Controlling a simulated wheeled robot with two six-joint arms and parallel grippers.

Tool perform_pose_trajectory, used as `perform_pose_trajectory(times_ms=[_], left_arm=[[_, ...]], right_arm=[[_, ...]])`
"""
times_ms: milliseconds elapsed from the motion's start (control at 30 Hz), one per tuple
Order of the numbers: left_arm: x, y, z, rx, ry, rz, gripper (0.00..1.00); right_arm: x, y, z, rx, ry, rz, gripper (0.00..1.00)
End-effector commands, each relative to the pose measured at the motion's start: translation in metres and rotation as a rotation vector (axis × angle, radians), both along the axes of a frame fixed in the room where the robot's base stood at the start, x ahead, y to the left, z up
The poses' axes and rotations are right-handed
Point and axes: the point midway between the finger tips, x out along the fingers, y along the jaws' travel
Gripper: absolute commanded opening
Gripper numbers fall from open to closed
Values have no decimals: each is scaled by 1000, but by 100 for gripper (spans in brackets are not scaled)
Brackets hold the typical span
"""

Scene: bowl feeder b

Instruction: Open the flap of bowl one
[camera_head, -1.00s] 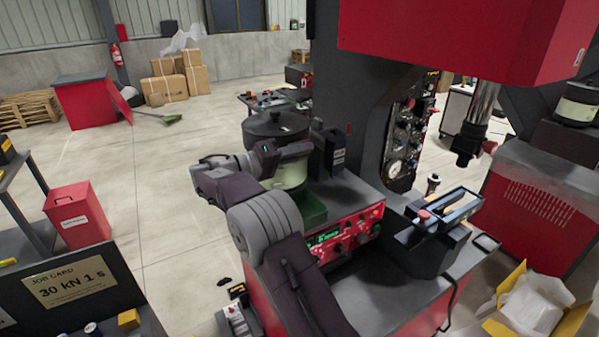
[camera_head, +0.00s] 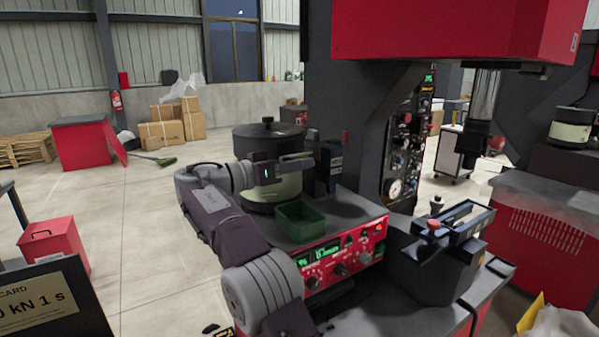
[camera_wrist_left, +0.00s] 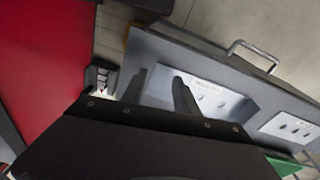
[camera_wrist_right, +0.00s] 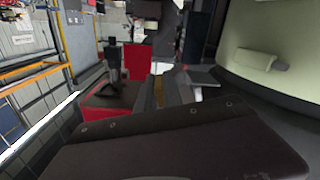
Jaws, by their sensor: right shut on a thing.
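Bowl one (camera_head: 262,195) is the pale green feeder with a dark lid on the bench, left of the press column. It also shows at the right edge of the right wrist view (camera_wrist_right: 285,35). My right gripper (camera_head: 298,161) is at the bowl's upper right side and shut on a small part there, apparently the flap. The jaws largely hide that part, so how far it is open cannot be told. In the right wrist view my right gripper (camera_wrist_right: 175,90) is beside the bowl wall. My left gripper (camera_wrist_left: 160,85) shows only in the left wrist view, fingers apart and empty.
A green tray (camera_head: 302,222) stands in front of the bowl, above the red control panel (camera_head: 340,255). The dark press column (camera_head: 345,100) rises close on the right. A grey drawer-like box with a handle (camera_wrist_left: 250,50) is near my left gripper. Open floor lies left of the bench.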

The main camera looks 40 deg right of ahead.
Motion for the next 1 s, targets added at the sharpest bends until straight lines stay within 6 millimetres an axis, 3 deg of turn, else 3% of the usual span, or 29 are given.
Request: perform_pose_trajectory(times_ms=[633, 700, 733, 1000], left_arm=[[0, 0, -7, 0, 0, 0, 36], [0, 0, -7, 0, 0, 0, 36], [0, 0, -7, 0, 0, 0, 36], [0, 0, -7, 0, 0, 0, 36]], right_arm=[[0, 0, -3, -4, -44, -1, 0], [0, 0, -3, -4, -44, 0, 28], [0, 0, -2, -4, -44, 0, 33], [0, 0, -2, -5, -45, 0, 33]])
